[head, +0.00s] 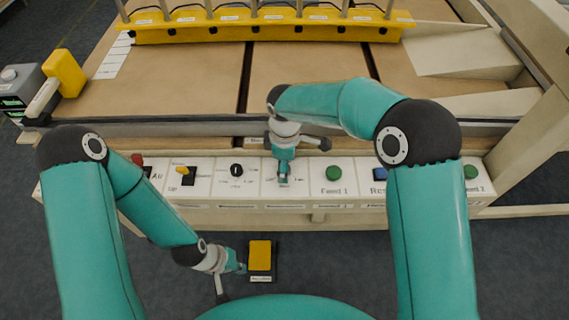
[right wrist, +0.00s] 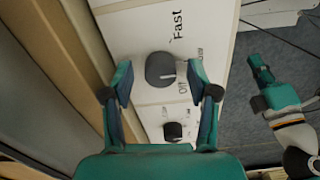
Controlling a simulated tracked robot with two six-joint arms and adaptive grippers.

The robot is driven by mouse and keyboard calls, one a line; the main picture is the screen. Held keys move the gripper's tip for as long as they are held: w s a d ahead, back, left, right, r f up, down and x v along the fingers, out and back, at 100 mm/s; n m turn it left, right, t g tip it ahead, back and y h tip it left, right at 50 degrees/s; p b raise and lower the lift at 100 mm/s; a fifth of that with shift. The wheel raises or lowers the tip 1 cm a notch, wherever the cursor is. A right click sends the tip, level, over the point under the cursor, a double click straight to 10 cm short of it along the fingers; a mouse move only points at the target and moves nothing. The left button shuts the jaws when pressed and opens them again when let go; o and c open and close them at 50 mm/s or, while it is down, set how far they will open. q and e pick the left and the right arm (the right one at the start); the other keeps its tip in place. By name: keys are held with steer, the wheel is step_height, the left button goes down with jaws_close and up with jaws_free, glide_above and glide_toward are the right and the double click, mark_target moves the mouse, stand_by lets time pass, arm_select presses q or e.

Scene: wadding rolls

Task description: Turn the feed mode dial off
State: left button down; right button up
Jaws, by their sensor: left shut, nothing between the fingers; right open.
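A dark round dial (right wrist: 160,69) on a white panel shows in the right wrist view, with "Fast" above it and "Off" at its lower right. Its pale pointer line points right in that view, close to "Off"; I cannot tell its exact setting. My right gripper (right wrist: 163,92) is open, its fingers on either side of the dial; contact is unclear. In the head view my right gripper (head: 284,180) points down at the panel and hides this dial. My left gripper (head: 241,268) is shut and empty, low beside a yellow pedal (head: 260,254).
A second, smaller dial (head: 236,170) stands left of my right gripper. A yellow toggle (head: 182,170), a red control (head: 137,159), green buttons (head: 333,173) and a blue button (head: 379,174) share the panel row. A brown table with a yellow rail (head: 270,32) lies behind.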

steer(key=shift+c, duration=0.3)
jaws_close()
